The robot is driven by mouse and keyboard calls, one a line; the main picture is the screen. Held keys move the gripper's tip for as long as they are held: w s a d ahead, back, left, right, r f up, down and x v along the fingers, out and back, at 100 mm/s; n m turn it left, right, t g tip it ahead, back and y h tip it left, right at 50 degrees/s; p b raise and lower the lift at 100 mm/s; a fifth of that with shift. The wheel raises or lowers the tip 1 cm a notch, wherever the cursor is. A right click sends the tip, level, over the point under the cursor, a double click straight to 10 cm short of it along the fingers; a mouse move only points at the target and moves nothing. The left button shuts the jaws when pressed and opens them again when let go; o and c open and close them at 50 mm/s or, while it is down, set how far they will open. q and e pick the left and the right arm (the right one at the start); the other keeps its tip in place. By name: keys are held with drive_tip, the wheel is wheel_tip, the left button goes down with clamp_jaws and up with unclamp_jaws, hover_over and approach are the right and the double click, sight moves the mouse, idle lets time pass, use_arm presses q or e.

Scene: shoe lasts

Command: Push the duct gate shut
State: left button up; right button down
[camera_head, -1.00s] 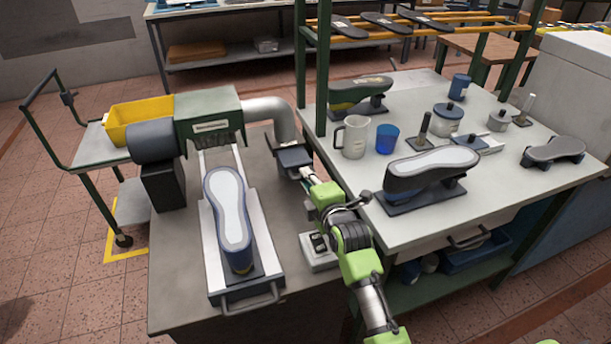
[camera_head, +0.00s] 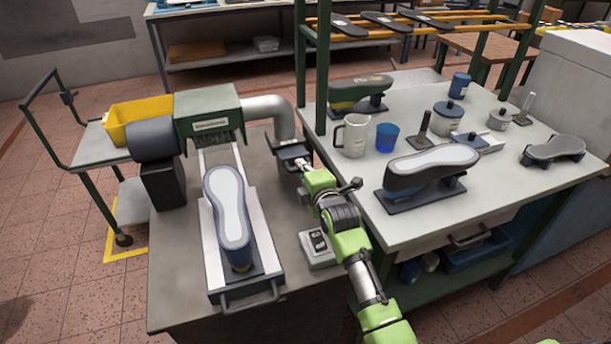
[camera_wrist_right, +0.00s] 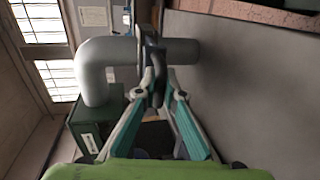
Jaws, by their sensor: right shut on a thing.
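The duct gate (camera_head: 291,151) is a dark plate fitting at the lower end of the grey bent duct pipe (camera_head: 272,106), on the bench to the right of the machine. My right gripper (camera_head: 304,165) reaches it from the front. In the right wrist view, the gate (camera_wrist_right: 149,48) is a dark upright plate across the grey pipe (camera_wrist_right: 97,65), with a dark looped handle (camera_wrist_right: 158,72) facing me. The fingertips of my right gripper (camera_wrist_right: 160,96) are closed on this handle. The fingers hide part of it. My left gripper is not in view.
A shoe last (camera_head: 229,205) lies on the tray of the green-hooded machine (camera_head: 209,112). A small grey switch box (camera_head: 317,250) stands close beside my right forearm. The white table (camera_head: 500,185) at right holds a clear mug (camera_head: 352,137), a blue cup (camera_head: 387,138) and more lasts.

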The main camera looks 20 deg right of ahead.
drive_tip(key=x, duration=0.2)
drive_tip(key=b+x, duration=0.1)
drive_tip(key=x, duration=0.1)
drive_tip(key=shift+w+r, duration=0.15)
drive_tip(key=shift+r, duration=0.4)
drive_tip(key=c, duration=2.4)
unclamp_jaws()
drive_tip(key=shift+f, duration=0.1)
drive_tip(key=v, duration=1.2)
